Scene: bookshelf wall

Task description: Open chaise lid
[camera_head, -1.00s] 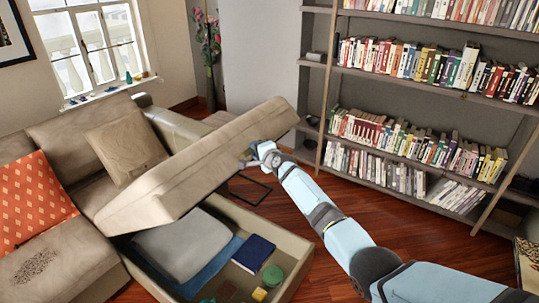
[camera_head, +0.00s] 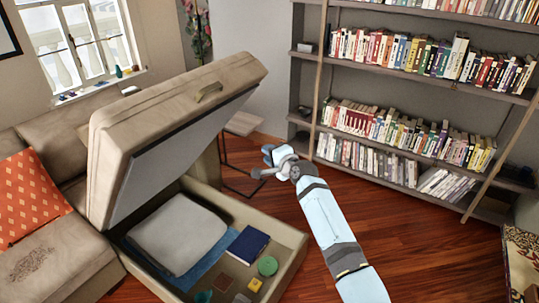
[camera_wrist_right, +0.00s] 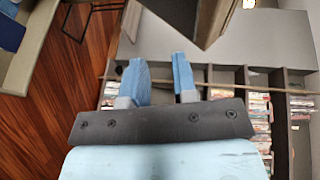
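The chaise lid (camera_head: 165,115) is a beige cushion tilted up steeply over the storage box (camera_head: 285,247). A loop handle (camera_head: 209,92) sits on its upper face near the raised edge. My right gripper (camera_head: 262,164) is to the right of the lid and apart from it, below the raised edge. In the right wrist view the two blue fingers (camera_wrist_right: 160,80) are spread with nothing between them. A dark edge, likely the lid, shows at the top of that view. My left gripper is not in view.
The open box holds a grey folded blanket (camera_head: 177,233), a dark blue book (camera_head: 248,244) and a green round item (camera_head: 267,266). A small side table (camera_head: 243,124) stands behind. A tall bookshelf (camera_head: 400,95) lines the right. Wooden floor (camera_head: 400,230) is clear between.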

